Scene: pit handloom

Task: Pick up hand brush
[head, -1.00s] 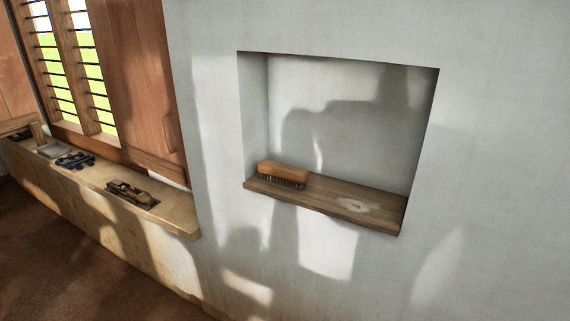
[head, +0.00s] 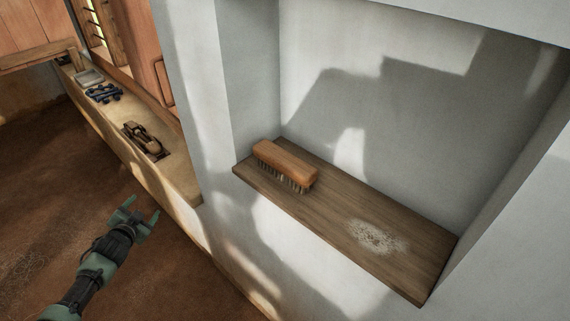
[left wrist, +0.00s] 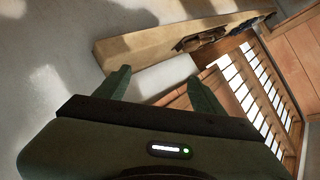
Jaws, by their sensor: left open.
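The hand brush (head: 286,164) has an orange-brown wooden back and dark bristles. It lies bristles down at the left end of a wooden shelf (head: 330,205) in a wall niche. My left gripper (head: 143,211) is in the head view's lower left, below and left of the brush, apart from it. Its two fingers are spread and empty. The left wrist view also shows the open fingers of my left gripper (left wrist: 160,88), with wall and ledge beyond them; the brush does not show there. My right gripper is not in view.
A pale patch (head: 376,237) marks the shelf's right part. The niche's side walls and the shelf's front edge bound the brush. A long ledge (head: 180,183) at left holds a wooden tool (head: 146,139), blue items (head: 103,93) and a grey block (head: 88,77).

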